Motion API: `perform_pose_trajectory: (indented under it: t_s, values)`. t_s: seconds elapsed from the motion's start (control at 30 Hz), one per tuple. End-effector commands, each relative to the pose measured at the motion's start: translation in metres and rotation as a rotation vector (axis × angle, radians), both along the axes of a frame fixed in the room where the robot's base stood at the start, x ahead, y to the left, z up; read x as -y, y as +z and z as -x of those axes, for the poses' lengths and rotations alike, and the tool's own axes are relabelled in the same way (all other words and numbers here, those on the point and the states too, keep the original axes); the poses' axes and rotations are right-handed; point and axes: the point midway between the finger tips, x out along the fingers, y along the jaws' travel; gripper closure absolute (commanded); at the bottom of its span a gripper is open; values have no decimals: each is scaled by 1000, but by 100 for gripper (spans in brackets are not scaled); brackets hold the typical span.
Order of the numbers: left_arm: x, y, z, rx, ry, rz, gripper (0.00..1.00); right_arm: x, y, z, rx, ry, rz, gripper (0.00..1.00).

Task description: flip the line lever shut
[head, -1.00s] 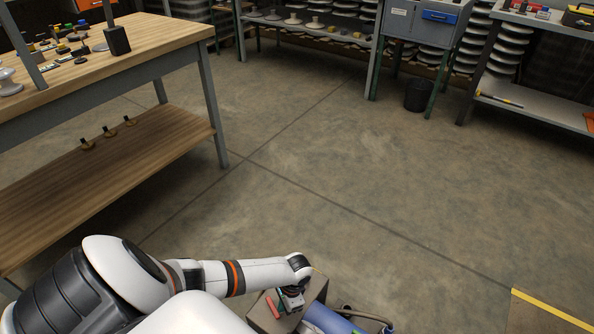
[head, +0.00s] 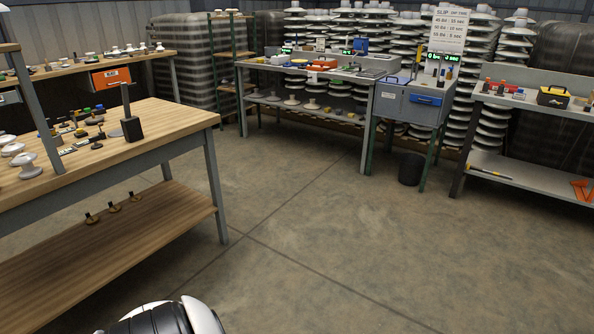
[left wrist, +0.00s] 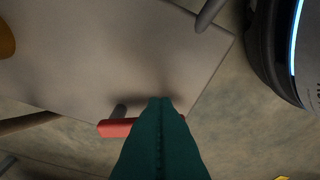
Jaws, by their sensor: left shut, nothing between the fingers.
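In the left wrist view my left gripper (left wrist: 160,106) shows as two dark green fingers, shut together with nothing between them. A red bar handle (left wrist: 115,128) on a short grey stem lies just left of the fingers and is partly hidden by them; it looks like the line lever. Whether the fingers touch it I cannot tell. Behind it is a flat grey-brown panel (left wrist: 110,55). The lever and both grippers are out of the head view.
A grey rod (left wrist: 208,14) crosses the panel's upper edge. A wooden bench (head: 165,125) stands at the left in the head view. A grey workbench (head: 300,72) and a cabinet (head: 408,103) stand at the back, with a dark bin (head: 411,169). The middle floor is clear.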

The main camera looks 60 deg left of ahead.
Motion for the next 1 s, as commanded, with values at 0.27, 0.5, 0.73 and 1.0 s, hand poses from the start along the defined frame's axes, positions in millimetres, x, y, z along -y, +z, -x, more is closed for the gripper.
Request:
perform_pose_trajectory:
  t_s: [0.27,0.5,0.73,1.0]
  values:
    - [-7,1,17,-2,-212,-1,100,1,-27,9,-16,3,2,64]
    - [-11,0,22,-2,-342,-2,100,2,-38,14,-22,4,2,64]
    - [-13,0,25,-2,-403,-2,100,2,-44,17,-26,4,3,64]
    - [-13,0,25,-2,-417,-2,100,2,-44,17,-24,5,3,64]
